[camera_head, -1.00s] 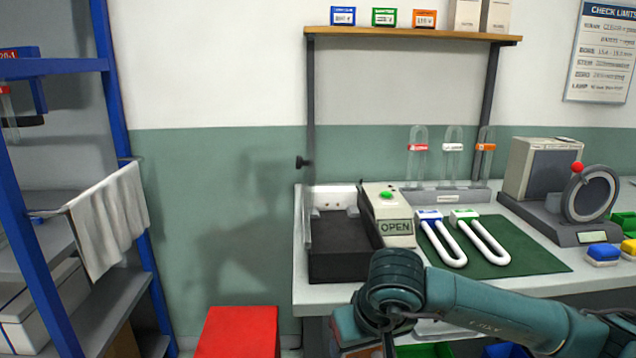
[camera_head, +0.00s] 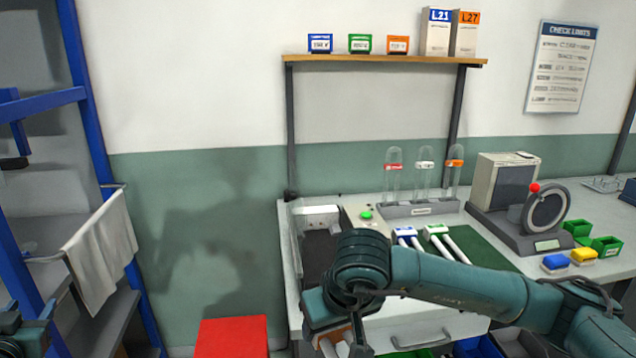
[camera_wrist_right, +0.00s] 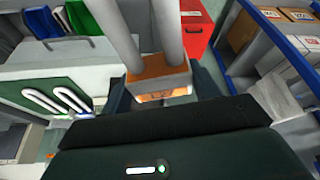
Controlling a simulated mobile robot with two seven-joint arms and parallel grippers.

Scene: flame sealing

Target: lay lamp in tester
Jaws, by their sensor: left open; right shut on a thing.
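The lamp has an orange base (camera_wrist_right: 158,80) and two white tubes, seen in the right wrist view. My right gripper (camera_wrist_right: 163,97) is shut on the orange base. In the head view the held lamp (camera_head: 328,347) shows partly at the bottom edge, below my right wrist, in front of the bench. The tester (camera_head: 321,217) stands at the bench's left end, with a dark bed, white end block and green button (camera_head: 366,215). My right arm hides its front part. My left gripper (camera_head: 12,338) is only partly in view at the lower left edge, away from the bench.
Two other lamps, blue-based (camera_head: 404,232) and green-based (camera_head: 437,230), lie on the green mat (camera_head: 488,247) right of the tester. A rack (camera_head: 422,209) with glass tubes stands behind. A red box (camera_head: 233,336) is on the floor left of the bench; a blue-framed shelf (camera_head: 88,120) stands left.

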